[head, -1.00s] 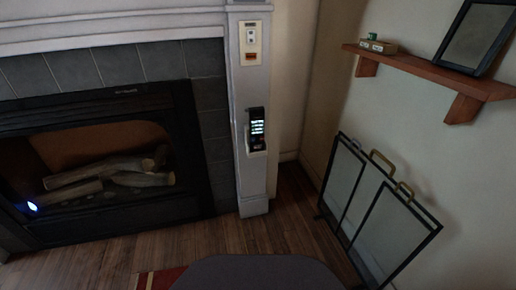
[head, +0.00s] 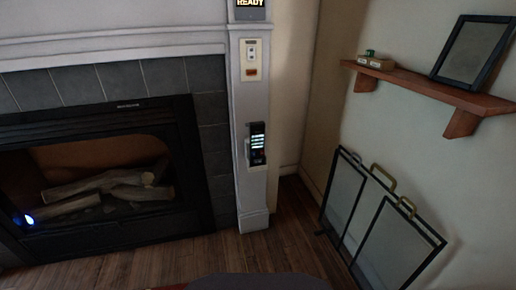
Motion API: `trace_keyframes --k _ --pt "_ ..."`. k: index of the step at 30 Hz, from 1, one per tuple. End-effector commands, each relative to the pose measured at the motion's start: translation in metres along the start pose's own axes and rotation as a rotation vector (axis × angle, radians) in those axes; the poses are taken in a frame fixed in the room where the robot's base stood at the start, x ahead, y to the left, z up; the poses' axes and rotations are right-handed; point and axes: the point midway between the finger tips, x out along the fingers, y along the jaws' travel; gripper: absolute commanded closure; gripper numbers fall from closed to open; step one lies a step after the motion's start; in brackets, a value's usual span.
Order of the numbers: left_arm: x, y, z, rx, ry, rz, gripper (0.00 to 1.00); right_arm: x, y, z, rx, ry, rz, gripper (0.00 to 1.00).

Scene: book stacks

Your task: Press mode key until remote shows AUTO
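The remote (head: 257,144) is a dark upright handset with a small lit screen, held in a pale holder on the front of the white pillar beside the fireplace. Its screen shows several bright lines, too small to read. Its keys sit below the screen and I cannot tell which is the mode key. Neither of my grippers is in the head view.
A white wall plate (head: 251,58) is above the remote, and a sign reading READY (head: 250,5) is at the top. The fireplace (head: 100,190) is at left. A folding screen (head: 380,220) stands at right under a wooden shelf (head: 430,90). Floor before the pillar is clear.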

Motion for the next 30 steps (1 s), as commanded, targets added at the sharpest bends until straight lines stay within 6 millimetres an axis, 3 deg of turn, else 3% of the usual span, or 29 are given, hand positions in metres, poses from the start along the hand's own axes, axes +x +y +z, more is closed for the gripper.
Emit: trace_keyframes --k 3,21,30 --pt "0.0 0.0002 -0.0001 0.0 0.0 0.0 0.24 0.0 -0.0001 -0.0001 0.0 0.0 0.0 0.6" --pt "-0.0001 0.0005 -0.0003 0.0 0.001 0.001 1.0 -0.0001 -0.0003 -0.0001 0.0 0.0 0.0 0.6" --pt "-0.0001 0.0005 -0.0005 0.001 0.001 0.001 1.0 -0.0001 -0.0003 0.0 0.0 0.0 0.0 0.6"
